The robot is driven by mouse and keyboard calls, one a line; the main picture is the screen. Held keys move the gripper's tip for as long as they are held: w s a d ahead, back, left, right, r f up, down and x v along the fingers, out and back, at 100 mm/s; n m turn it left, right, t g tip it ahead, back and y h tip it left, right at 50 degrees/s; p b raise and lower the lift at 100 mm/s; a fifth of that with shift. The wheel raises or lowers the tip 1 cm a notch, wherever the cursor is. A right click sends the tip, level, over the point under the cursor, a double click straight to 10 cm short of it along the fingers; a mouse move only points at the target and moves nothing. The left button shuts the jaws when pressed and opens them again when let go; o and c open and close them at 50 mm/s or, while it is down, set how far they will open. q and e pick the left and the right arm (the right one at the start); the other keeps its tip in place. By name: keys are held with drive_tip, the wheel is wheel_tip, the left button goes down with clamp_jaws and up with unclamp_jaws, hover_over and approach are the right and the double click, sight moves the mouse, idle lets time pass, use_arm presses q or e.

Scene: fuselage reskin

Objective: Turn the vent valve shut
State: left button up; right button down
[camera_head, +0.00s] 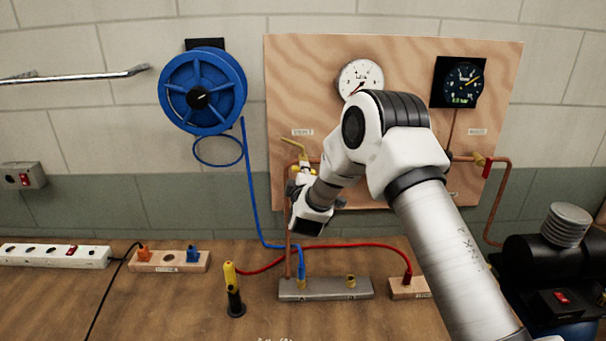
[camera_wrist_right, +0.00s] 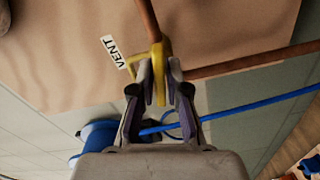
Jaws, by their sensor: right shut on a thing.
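The vent valve (camera_head: 304,160) is a small brass-yellow fitting on the copper pipe at the lower left of the plywood board. Its yellow lever (camera_head: 292,145) slants up to the left in the head view. In the right wrist view the yellow valve part (camera_wrist_right: 159,52) sits beside the "VENT" label (camera_wrist_right: 115,52). My right gripper (camera_head: 300,178) is at the valve from below, and in the wrist view its fingertips (camera_wrist_right: 160,78) are shut on the yellow valve part. My own arm hides part of the pipe. My left gripper is not in view.
The plywood board (camera_head: 500,80) carries a white gauge (camera_head: 360,78) and a dark gauge (camera_head: 463,82). A blue hose reel (camera_head: 203,92) hangs to the left. A metal manifold (camera_head: 325,289), a yellow-black tool (camera_head: 233,290) and a compressor (camera_head: 545,260) stand below on the bench.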

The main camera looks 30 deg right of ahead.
drive_tip(key=m+b, duration=0.2)
drive_tip(key=m, duration=0.1)
drive_tip(key=shift+w+d+r, duration=0.1)
drive_tip(key=shift+d, duration=0.05)
drive_tip(key=shift+r+m+b, duration=0.15)
drive_tip(key=shift+m+b, duration=0.25)
drive_tip(key=shift+m, duration=0.2)
idle(0.7)
drive_tip(key=c, duration=1.3)
unclamp_jaws()
drive_tip(key=shift+o, duration=0.3)
drive_tip(key=shift+d+f, duration=0.15)
drive_tip(key=shift+f, duration=0.05)
